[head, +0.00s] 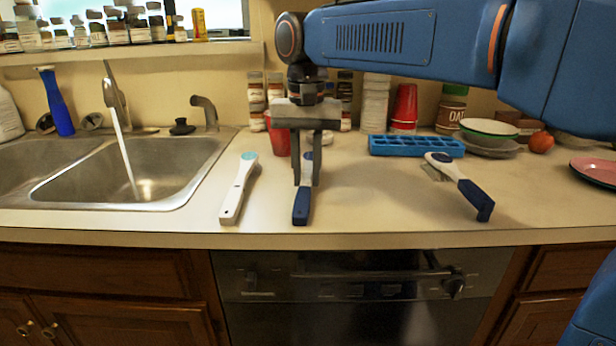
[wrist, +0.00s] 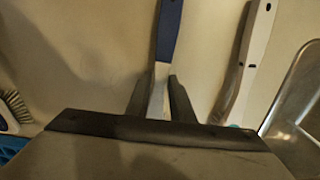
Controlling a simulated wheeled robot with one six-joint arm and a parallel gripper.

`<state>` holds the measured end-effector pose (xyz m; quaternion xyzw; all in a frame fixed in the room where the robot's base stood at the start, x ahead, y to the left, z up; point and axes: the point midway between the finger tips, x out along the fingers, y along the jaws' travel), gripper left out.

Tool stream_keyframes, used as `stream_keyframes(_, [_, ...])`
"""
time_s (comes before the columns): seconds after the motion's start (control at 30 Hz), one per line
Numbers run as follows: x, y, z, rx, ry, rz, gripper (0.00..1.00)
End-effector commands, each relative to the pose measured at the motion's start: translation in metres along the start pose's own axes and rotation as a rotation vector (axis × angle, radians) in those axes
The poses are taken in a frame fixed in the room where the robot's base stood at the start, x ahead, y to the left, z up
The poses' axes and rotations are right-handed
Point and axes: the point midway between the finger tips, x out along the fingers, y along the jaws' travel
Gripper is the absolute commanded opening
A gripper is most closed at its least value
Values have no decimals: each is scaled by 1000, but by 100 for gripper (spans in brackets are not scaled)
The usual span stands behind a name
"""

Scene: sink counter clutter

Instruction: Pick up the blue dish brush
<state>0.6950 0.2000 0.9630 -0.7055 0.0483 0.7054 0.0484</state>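The blue dish brush (head: 301,206) lies on the counter right of the sink, its dark blue handle end toward the front edge. My gripper (head: 306,182) points down over its middle, with one finger on each side. The fingers and palm cover part of the brush in the head view. In the wrist view the brush (wrist: 168,35) runs between the two fingertips (wrist: 159,80). They stand close to its sides; I cannot tell whether they press on it. The brush appears to rest on the counter.
A white brush (head: 239,188) lies close to the left, and a white brush with a dark blue handle (head: 472,194) lies to the right. Behind are a red cup (head: 278,140) and a blue tray (head: 416,146). The sink (head: 135,172) is at left with water running.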

Motion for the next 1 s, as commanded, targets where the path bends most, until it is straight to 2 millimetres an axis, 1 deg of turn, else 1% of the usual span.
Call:
stream_keyframes(0.03, [0, 0, 0, 0, 0, 0, 5])
stream_keyframes(0.07, [0, 0, 0, 0, 0, 0, 0])
stream_keyframes(0.33, [-1, 0, 0, 0, 0, 0, 0])
stream_keyframes(0.43, [-6, 0, 0, 0, 1, 0, 0])
stream_keyframes(0.57, [-24, 0, 0, 0, 2, -2, 0])
stream_keyframes(0.8, [-68, -1, -1, 0, 2, -2, 0])
stream_keyframes(0.9, [-82, -1, -1, 0, 1, -1, 0])
stream_keyframes(1.0, [-93, 0, 0, 0, 1, -1, 0])
